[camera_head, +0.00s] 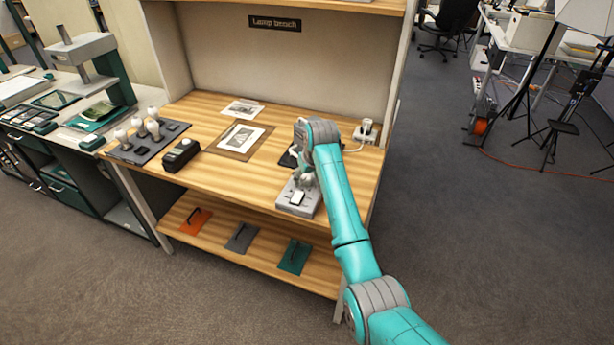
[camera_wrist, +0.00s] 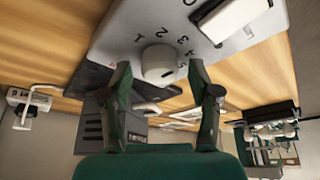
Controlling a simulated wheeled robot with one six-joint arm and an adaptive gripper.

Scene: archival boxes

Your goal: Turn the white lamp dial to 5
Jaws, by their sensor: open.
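The white dial (camera_wrist: 158,63) is a round knob on a light grey lamp control box (camera_wrist: 120,38). Small black numerals curve around the dial in the wrist view; 5 lies by the right finger. I cannot make out where the dial's pointer sits. My gripper (camera_wrist: 160,70) is open, with one finger on each side of the dial; clear contact is not visible.
A white rocker switch (camera_wrist: 232,18) is on the same box. A dark device (camera_wrist: 95,128) lies behind it. The wooden bench (camera_head: 225,180) also holds a framed print (camera_head: 241,138), a black box (camera_head: 181,155) and a bulb rack (camera_head: 145,143). A white socket (camera_head: 367,130) stands at the back right.

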